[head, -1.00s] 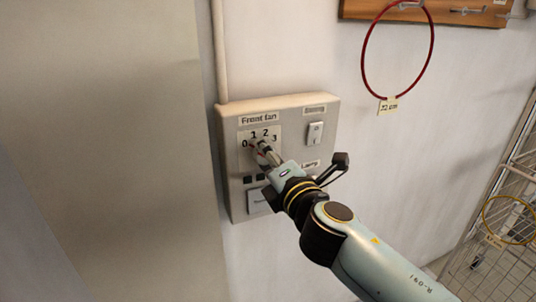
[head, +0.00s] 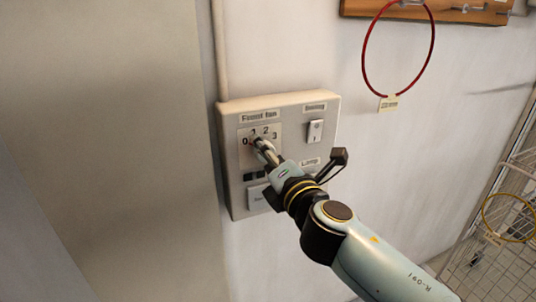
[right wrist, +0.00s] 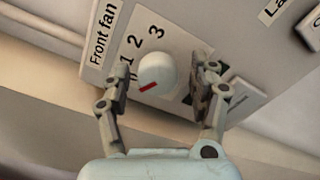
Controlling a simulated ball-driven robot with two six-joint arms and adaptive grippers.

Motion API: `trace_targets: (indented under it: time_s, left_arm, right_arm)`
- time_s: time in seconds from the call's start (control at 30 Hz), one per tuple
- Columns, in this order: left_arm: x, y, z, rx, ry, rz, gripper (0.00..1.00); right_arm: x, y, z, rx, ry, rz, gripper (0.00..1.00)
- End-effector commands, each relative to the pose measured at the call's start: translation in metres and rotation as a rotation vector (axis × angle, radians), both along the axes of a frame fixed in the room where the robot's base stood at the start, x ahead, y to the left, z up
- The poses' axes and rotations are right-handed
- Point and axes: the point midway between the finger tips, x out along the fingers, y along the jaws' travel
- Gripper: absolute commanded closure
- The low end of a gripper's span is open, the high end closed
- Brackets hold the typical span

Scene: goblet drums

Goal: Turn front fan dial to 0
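The front fan dial (right wrist: 157,70) is a round, pale knob with a red mark, on a plate numbered 0 to 3. In the right wrist view, the mark points down and left; 1, 2 and 3 show, and 0 is hidden, apparently behind a finger. My right gripper (right wrist: 160,86) is open, one finger on each side of the dial with a gap at both sides. In the head view, my right gripper (head: 264,150) is at the number plate and covers most of the dial. My left gripper is not in view.
The grey control box (head: 232,197) on the wall also carries a white rocker switch (head: 315,130) and small labels. A red hoop (head: 364,52) hangs to the upper right. A wire rack (head: 485,265) with a yellow hoop (head: 486,214) stands at the right.

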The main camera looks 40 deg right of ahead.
Motion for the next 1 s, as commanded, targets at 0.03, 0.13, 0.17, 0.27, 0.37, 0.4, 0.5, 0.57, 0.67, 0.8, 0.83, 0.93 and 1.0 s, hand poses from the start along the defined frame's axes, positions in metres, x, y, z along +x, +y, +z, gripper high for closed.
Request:
trace_targets:
  time_s: [0.03,0.13,0.17,0.27,0.37,0.4,0.5,0.57,0.67,0.8,0.83,0.93,1.0]
  left_arm:
    - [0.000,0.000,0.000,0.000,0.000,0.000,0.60]
    - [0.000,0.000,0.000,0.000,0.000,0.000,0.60]
    - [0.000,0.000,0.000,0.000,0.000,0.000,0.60]
    - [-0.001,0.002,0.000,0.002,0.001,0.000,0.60]
    - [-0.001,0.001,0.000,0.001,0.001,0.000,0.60]
    - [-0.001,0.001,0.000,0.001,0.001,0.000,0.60]
    - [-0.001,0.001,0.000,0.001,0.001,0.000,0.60]
    - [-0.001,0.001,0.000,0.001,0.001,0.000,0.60]
    - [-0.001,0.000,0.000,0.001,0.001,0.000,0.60]
    - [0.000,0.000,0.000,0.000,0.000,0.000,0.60]
    - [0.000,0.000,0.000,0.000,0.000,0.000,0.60]
    - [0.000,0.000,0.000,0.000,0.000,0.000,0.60]
    - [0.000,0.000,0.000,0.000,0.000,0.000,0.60]
  right_arm:
    - [0.000,0.000,0.001,0.000,-0.001,0.000,0.37]
    - [0.000,0.000,0.001,0.000,-0.002,0.000,0.37]
    - [0.000,0.000,0.001,0.000,-0.002,0.000,0.37]
    - [-0.001,0.000,0.001,0.000,-0.002,0.000,0.37]
    - [-0.009,0.002,0.001,0.001,-0.002,0.000,0.37]
    - [-0.015,0.004,0.001,0.002,-0.001,0.001,0.37]
    - [-0.035,0.009,0.000,0.000,0.001,0.000,0.37]
    - [-0.050,0.012,0.000,0.001,0.002,0.000,0.37]
    - [-0.075,0.018,0.000,0.002,0.003,-0.001,0.37]
    - [-0.097,0.023,0.000,-0.001,0.002,-0.001,0.37]
    - [-0.100,0.024,0.001,0.000,0.000,-0.001,0.37]
    - [-0.109,0.026,0.001,0.001,-0.001,-0.001,0.37]
    - [-0.113,0.027,0.001,0.000,0.000,0.000,0.37]
